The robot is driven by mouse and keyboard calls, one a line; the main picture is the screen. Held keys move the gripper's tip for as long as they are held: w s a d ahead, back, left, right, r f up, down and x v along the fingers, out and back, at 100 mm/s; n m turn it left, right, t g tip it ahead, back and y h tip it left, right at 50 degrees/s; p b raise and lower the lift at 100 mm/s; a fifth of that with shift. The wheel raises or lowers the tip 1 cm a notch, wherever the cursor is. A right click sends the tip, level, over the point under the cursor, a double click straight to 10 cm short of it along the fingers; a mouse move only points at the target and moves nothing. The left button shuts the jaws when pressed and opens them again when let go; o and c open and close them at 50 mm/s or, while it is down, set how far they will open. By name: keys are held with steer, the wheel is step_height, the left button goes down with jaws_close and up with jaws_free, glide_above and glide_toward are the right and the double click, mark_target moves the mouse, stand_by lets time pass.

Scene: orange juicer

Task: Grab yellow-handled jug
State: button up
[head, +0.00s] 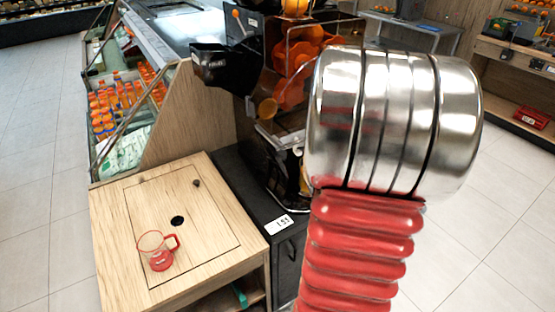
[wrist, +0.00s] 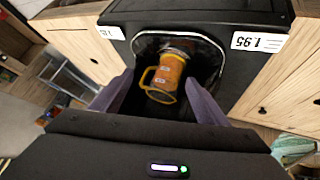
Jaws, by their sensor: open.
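The yellow-handled jug (wrist: 165,78) stands in the dark recess of the black juicer in the wrist view. It holds orange contents, and its yellow handle points left. My gripper (wrist: 159,88) is open, with one purple-grey finger on each side of the jug in the picture. A dark gap shows between the right finger and the jug; I cannot tell how deep the fingers reach beside it. In the head view my red and silver arm hides the gripper and most of the recess.
A clear jug with a red handle (head: 172,243) stands on the wooden counter (head: 215,225) left of the juicer (head: 262,195). A chilled case of orange bottles (head: 115,105) is behind it. Price labels (wrist: 259,41) flank the recess. Tiled floor is open on the right.

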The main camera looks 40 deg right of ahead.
steer(key=s+d+f+t, duration=0.2)
steer(key=s+d+f, duration=0.1)
steer(key=d+f, duration=0.15)
steer(key=shift+w+a+r+n+t+y, duration=0.25)
steer(key=shift+w+r+t, duration=0.1)
steer(key=shift+w+t, duration=0.4)
steer(key=shift+w+a+r+n+t+y, duration=0.2)
steer(key=shift+w+r+t, duration=0.3)
steer(key=shift+t, duration=0.5)
steer(key=shift+w+a+r+n+t+y, duration=0.15)
steer(key=shift+w+r+t+y, duration=0.1)
steer(key=shift+w+t, duration=0.55)
steer(key=x, duration=0.8)
steer(key=shift+w+d+f, duration=0.1)
steer(key=shift+w, duration=0.05)
steer(key=shift+w, duration=0.1)
steer(key=shift+x, duration=2.55)
steer(key=shift+c, duration=0.5)
